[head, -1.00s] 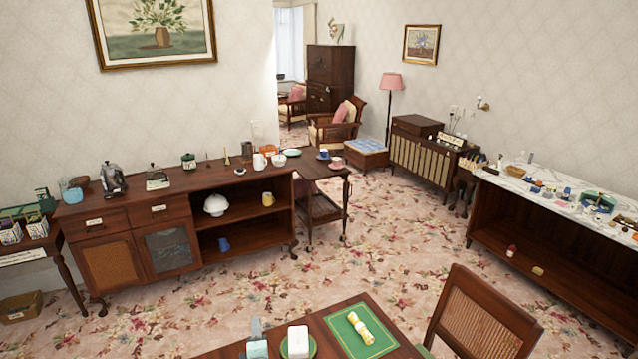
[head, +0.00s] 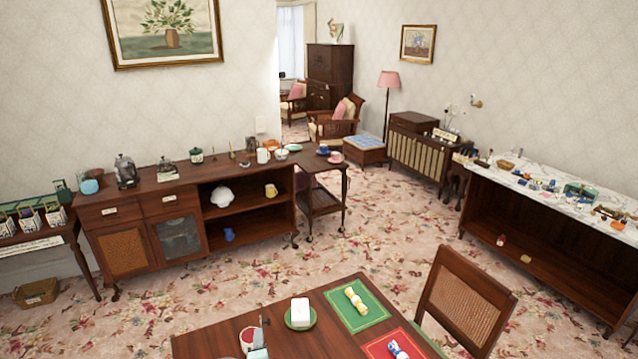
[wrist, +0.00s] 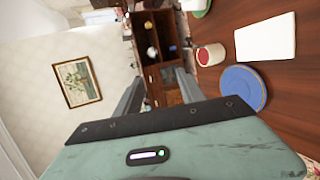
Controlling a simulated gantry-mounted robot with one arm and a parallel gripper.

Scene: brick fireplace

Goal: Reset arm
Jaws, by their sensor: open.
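My gripper (wrist: 157,90) is open in the wrist view, its two grey fingers apart with nothing between them. The wrist camera looks tilted past it to the sideboard and the wall. A teal and grey part at the bottom edge of the head view appears to be my gripper (head: 261,336), mostly cut off by the frame. The cup also shows in the wrist view (wrist: 210,56), right of the fingers.
The near table holds a green plate with a white block (head: 300,311), a green mat (head: 340,312) and a red mat (head: 378,349). A blue plate (wrist: 243,87) lies close right of my gripper. A chair (head: 465,296) stands at right; patterned carpet is open beyond.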

